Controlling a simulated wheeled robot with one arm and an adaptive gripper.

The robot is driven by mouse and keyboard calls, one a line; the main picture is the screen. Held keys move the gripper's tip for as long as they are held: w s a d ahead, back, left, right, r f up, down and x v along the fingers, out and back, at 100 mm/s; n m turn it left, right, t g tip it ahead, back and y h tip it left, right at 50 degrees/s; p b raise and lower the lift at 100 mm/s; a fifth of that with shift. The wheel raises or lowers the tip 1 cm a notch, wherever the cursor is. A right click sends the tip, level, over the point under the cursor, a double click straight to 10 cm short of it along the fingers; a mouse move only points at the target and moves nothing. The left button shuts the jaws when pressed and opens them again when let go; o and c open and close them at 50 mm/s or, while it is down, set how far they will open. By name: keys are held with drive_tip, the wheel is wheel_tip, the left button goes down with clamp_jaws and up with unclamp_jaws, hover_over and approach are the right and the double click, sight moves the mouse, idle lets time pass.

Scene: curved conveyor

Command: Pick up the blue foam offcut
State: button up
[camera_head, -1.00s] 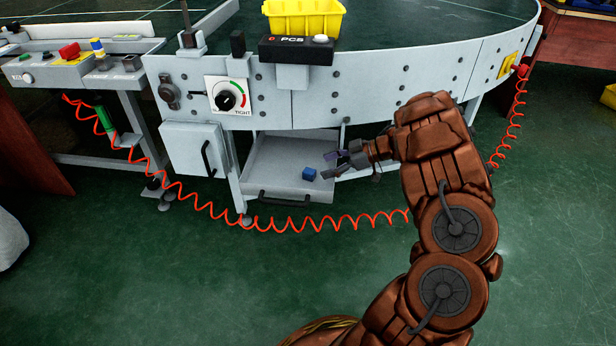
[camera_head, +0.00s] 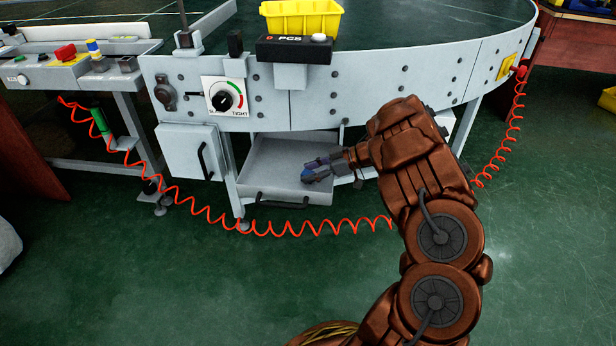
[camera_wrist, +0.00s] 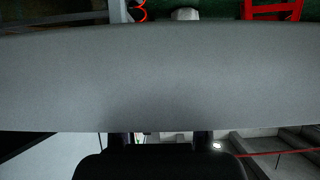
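The blue foam offcut (camera_head: 308,179) is a small dark-blue block in the open grey drawer (camera_head: 268,182) under the conveyor. It is partly hidden by my gripper. My gripper (camera_head: 314,170) reaches in from the right, with its fingertips at the offcut. The view is too small to tell whether the fingers touch it or have closed on it. In the wrist view, two dark finger parts stand apart at the bottom, and a broad grey surface covers their ends. The offcut does not show there.
The curved conveyor (camera_head: 390,85) overhangs the drawer, with a dial (camera_head: 224,97) on its side. A yellow bin (camera_head: 301,17) stands on top. A coiled red hose (camera_head: 290,229) hangs in front of the drawer. Green floor in front is clear.

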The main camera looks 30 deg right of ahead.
drive_tip(key=c, duration=0.3)
